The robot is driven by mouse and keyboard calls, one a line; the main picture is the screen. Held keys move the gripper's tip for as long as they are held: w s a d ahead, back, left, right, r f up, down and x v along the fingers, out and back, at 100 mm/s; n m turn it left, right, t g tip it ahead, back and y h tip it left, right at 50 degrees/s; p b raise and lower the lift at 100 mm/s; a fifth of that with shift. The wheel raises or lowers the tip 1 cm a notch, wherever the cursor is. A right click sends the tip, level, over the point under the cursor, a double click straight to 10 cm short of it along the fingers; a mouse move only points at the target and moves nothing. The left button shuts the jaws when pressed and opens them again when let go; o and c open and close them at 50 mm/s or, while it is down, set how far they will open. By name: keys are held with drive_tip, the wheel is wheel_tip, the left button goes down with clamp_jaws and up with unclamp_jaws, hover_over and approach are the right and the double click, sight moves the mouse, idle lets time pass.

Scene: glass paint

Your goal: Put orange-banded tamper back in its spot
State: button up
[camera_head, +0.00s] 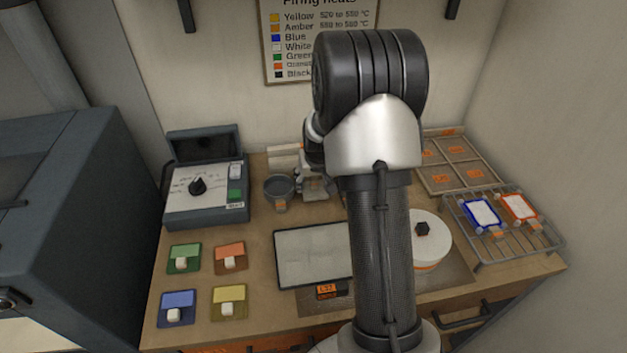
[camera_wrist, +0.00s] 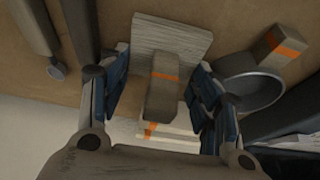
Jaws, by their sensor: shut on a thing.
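The orange-banded tamper (camera_wrist: 163,92) shows in the wrist view as a grey block-like handle with an orange band. It sits between the blue-padded fingers of my gripper (camera_wrist: 163,88), which is shut on it. A wide pale ribbed plate (camera_wrist: 170,38) shows just above the handle in the picture; I cannot tell whether it is part of the tamper. In the head view my gripper (camera_head: 316,172) is near the back of the bench, beside the grey bowl (camera_head: 280,188), and my arm hides much of it. I cannot make out the tamper's own spot.
A grey bowl (camera_wrist: 248,88) and an orange-banded block (camera_wrist: 281,46) are close to my gripper. Pale orange-banded pieces (camera_wrist: 165,132) lie behind it. A wire rack (camera_head: 505,235) with framed tiles stands right, a dial box (camera_head: 205,205) left, and a white board (camera_head: 312,255) in front.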

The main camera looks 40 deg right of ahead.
drive_tip(key=shift+f, duration=0.3)
drive_tip(key=o, duration=1)
drive_tip(key=v, duration=1.2)
drive_tip(key=shift+r, duration=0.1)
drive_tip(key=s+a+r+n, duration=0.1)
drive_tip(key=s+a+r, duration=0.4)
drive_tip(key=a, duration=0.4)
drive_tip(key=s+a+r+n+y, duration=0.1)
drive_tip(key=s+a+r+n, duration=0.1)
drive_tip(key=s+a, duration=0.5)
drive_tip(key=s+a+r+n+y, duration=0.1)
drive_tip(key=s+a+r+n, duration=0.1)
drive_tip(key=s+a, duration=0.5)
drive_tip(key=s+r, duration=0.1)
drive_tip(key=s, duration=0.4)
drive_tip(key=shift+s+a, duration=0.25)
drive_tip(key=shift+s, duration=0.1)
